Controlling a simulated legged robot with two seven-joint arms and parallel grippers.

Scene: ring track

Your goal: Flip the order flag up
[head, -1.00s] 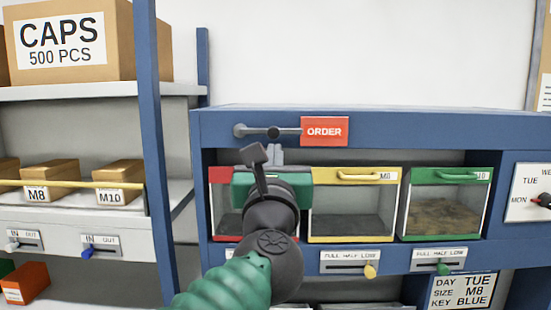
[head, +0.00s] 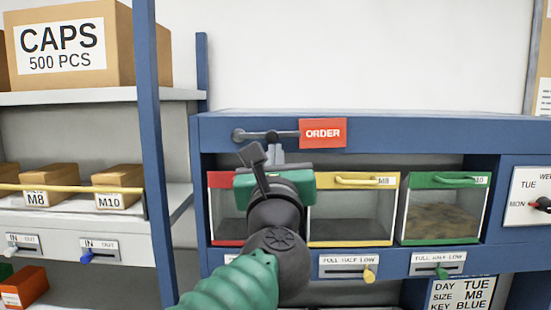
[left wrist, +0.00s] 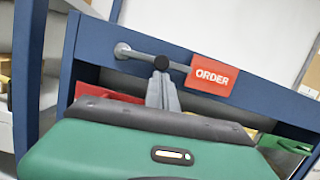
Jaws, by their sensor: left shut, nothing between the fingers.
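The red order flag (head: 323,132) is a plate reading "ORDER" at the right end of a grey arm lying level across the front of the blue beam (head: 420,129). The flag also shows in the left wrist view (left wrist: 214,77). My left gripper (head: 275,154) is shut and empty. My right gripper is not in view.
Below the beam stand a red bin (head: 221,180), partly hidden by my arm, a yellow bin (head: 352,209) and a green bin (head: 441,208). A blue post (head: 151,150) and shelves with boxes are on the left.

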